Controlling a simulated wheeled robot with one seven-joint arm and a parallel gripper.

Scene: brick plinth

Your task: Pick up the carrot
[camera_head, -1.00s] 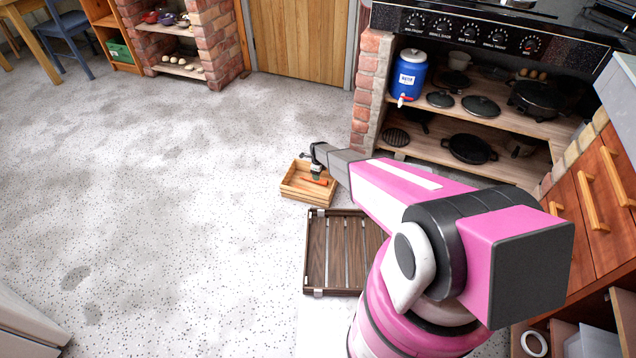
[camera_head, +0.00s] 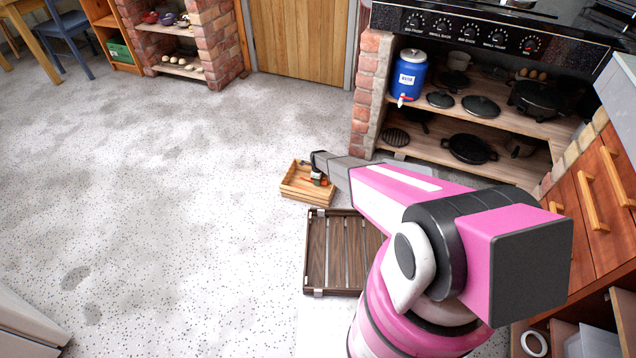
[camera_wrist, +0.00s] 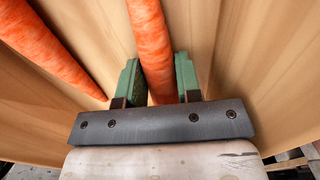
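A carrot (camera_wrist: 153,45) runs between the green finger pads of my gripper (camera_wrist: 160,82) in the wrist view. The pads are drawn in close on both sides of it and appear to touch it. A second carrot (camera_wrist: 45,45) lies to the left, apart from the fingers. In the head view my gripper (camera_head: 318,180) is down at the small light wooden crate (camera_head: 305,196), pointing into it. A bit of orange carrot shows beside the fingers there. The gripper hides much of the crate's inside.
A dark slatted wooden tray (camera_head: 334,253) lies on the floor just in front of the crate. A brick pillar (camera_head: 365,100) and low shelves with pans (camera_head: 470,148) stand behind to the right. The floor to the left is clear.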

